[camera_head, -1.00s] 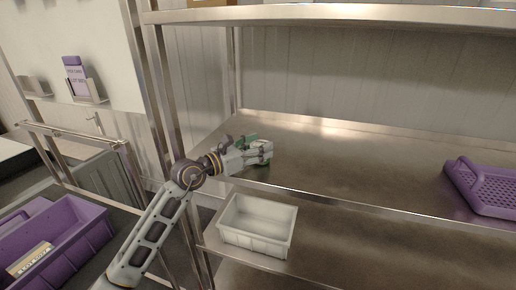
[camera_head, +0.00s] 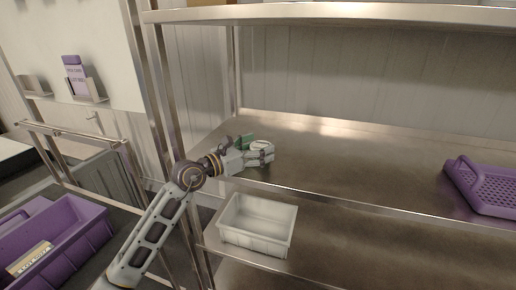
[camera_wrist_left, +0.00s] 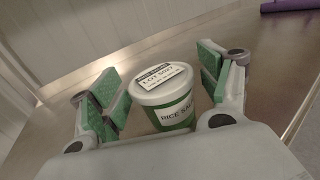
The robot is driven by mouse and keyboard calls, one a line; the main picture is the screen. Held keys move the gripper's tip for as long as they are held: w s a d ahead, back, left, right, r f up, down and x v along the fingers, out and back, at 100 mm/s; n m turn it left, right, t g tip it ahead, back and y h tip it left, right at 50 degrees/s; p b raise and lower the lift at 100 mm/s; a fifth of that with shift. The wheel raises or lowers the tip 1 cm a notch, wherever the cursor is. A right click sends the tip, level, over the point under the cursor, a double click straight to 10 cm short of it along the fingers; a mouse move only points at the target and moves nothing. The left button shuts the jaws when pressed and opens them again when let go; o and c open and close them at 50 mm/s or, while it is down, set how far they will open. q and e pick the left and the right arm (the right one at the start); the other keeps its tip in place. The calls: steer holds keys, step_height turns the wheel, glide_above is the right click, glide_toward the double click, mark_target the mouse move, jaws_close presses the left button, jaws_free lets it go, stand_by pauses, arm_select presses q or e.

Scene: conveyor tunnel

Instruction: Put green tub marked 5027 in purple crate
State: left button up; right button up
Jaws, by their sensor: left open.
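The green tub (camera_wrist_left: 176,112) has a white lid with a label reading LOT 5027 and a front label starting RICE. It stands upright on the steel shelf in the left wrist view. My left gripper (camera_wrist_left: 162,80) is open, with its green-padded fingers on either side of the tub and visible gaps between. In the head view my left gripper (camera_head: 258,152) is over the upper shelf's left end; the tub is mostly hidden there. My right gripper is out of view.
The steel shelf (camera_head: 340,165) is bare in the middle. A purple perforated tray (camera_head: 488,188) lies at its right. A white bin (camera_head: 256,240) stands on the shelf below. A metal post (camera_head: 163,95) rises between the shelf and the crate's side.

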arm_select(q)
steer(key=shift+r, duration=0.1)
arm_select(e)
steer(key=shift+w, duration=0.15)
arm_select(q)
steer(key=shift+r, duration=0.1)
steer(key=shift+v, duration=0.9)
steer(key=b+v, duration=0.1)
steer(key=v, duration=0.7)
steer(key=shift+s+a+b, duration=0.15)
steer(key=shift+a+b, duration=0.05)
steer(key=shift+b, duration=0.1)
steer(key=shift+v, duration=0.9)
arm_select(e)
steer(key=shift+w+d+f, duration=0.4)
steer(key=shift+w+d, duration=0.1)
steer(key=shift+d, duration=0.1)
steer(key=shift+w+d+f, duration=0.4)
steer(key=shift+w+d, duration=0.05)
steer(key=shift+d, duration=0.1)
arm_select(q)
steer(key=shift+d, duration=0.1)
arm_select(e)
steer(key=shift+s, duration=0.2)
